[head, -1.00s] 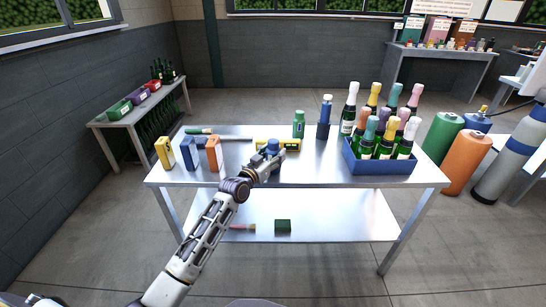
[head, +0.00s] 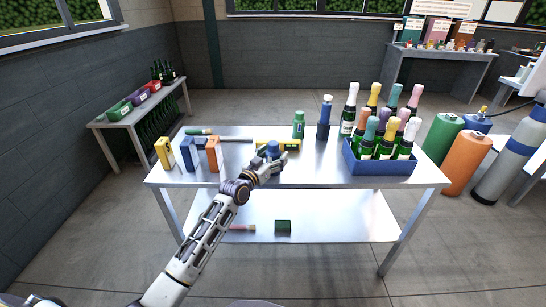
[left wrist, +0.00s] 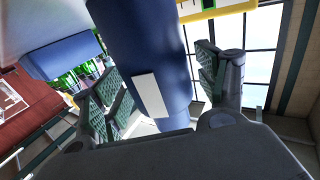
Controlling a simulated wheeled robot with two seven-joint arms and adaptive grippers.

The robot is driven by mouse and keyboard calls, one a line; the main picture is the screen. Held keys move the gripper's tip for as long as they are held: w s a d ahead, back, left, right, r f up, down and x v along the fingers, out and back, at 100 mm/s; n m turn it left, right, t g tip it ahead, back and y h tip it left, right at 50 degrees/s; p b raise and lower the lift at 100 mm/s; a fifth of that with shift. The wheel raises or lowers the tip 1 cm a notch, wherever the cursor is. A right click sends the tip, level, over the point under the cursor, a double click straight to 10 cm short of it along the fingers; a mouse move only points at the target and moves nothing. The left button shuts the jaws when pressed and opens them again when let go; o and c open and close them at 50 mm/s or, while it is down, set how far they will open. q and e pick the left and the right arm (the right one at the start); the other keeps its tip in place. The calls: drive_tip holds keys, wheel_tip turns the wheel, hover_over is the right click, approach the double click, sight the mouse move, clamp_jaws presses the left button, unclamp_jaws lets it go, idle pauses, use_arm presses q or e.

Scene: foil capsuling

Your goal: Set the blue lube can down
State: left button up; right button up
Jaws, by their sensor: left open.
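The blue lube can (head: 272,147) stands upright on the metal table (head: 325,172), in front of a yellow object (head: 292,145). My left gripper (head: 277,160) is at the can, partly covering its lower body in the head view. In the left wrist view the can (left wrist: 145,45) shows as a large blue cylinder with a white label. The left gripper's fingers (left wrist: 160,90) are spread, one on each side of the can, with gaps visible. The can's base is hidden in both views. My right gripper is not in view.
Yellow, blue and orange boxes (head: 189,154) stand to the left. A green bottle (head: 299,125) and a blue tool (head: 324,117) stand behind. A blue crate of bottles (head: 381,167) is at the right. The table's front middle is clear.

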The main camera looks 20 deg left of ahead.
sight(269, 159)
use_arm(q)
drive_tip(key=shift+r, duration=0.15)
drive_tip(key=shift+v, duration=1.15)
drive_tip(key=shift+p+v, duration=0.35)
drive_tip(key=shift+v, duration=1.45)
drive_tip(key=v, duration=0.6)
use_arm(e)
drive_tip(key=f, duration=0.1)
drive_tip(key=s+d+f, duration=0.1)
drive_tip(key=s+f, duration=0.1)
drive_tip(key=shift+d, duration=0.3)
use_arm(q)
drive_tip(key=shift+s, duration=0.1)
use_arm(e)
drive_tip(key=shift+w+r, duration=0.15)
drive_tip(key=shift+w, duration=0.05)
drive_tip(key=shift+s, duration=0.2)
